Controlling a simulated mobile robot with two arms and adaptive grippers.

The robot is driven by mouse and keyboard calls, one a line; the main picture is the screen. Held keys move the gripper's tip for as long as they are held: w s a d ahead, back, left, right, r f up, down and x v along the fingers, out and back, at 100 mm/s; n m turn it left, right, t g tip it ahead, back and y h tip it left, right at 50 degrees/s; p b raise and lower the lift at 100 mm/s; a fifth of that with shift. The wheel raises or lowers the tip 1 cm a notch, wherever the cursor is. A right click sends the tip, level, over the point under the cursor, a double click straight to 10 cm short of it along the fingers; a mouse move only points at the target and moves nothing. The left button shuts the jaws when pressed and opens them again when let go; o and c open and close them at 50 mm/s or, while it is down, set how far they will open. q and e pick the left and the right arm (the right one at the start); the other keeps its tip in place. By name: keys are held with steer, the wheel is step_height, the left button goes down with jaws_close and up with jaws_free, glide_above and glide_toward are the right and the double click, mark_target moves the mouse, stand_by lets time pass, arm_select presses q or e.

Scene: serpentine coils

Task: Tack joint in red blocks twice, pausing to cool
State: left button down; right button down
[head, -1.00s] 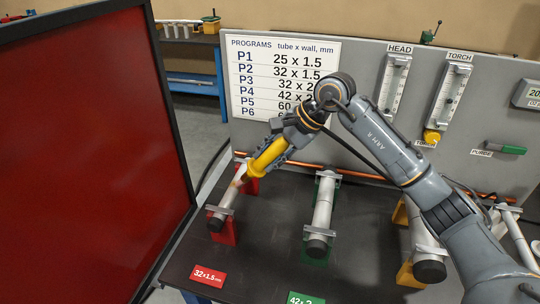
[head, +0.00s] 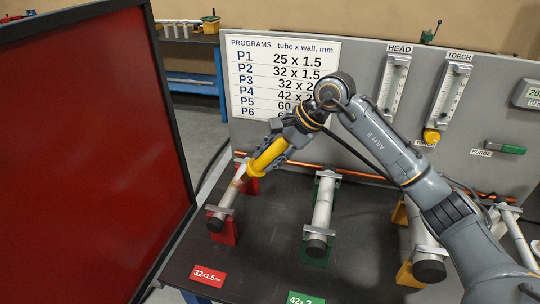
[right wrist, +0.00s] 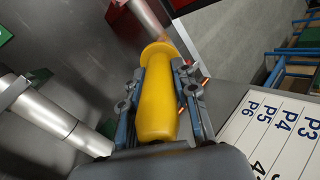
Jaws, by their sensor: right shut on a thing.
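My right gripper (head: 282,150) is shut on a yellow torch (head: 268,158). The torch slants down to the left, its lower end at the tube in the red blocks. The grey tube (head: 224,205) lies in the red blocks (head: 229,233), with a brownish tint beside the torch end. The joint itself is mostly hidden by the torch end. In the right wrist view the yellow torch (right wrist: 158,105) sits between both fingers of the right gripper (right wrist: 160,72), with its flange beyond them. My left gripper is not in view.
Tubes also lie in green blocks (head: 318,251) and yellow blocks (head: 405,272) to the right. A dark red screen (head: 80,160) stands at left. Behind are a program chart (head: 285,75) and a grey panel with gauges (head: 395,85). The dark bench between the red and green blocks is clear.

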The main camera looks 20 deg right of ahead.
steer(key=shift+s+a+f, duration=0.1)
steer(key=shift+s+f, duration=0.05)
steer(key=shift+f, duration=0.1)
steer(key=shift+d+r, duration=0.3)
steer(key=shift+r, duration=0.55)
steer(key=shift+p+v, duration=0.7)
steer(key=shift+v, duration=2)
steer(key=shift+d, duration=0.1)
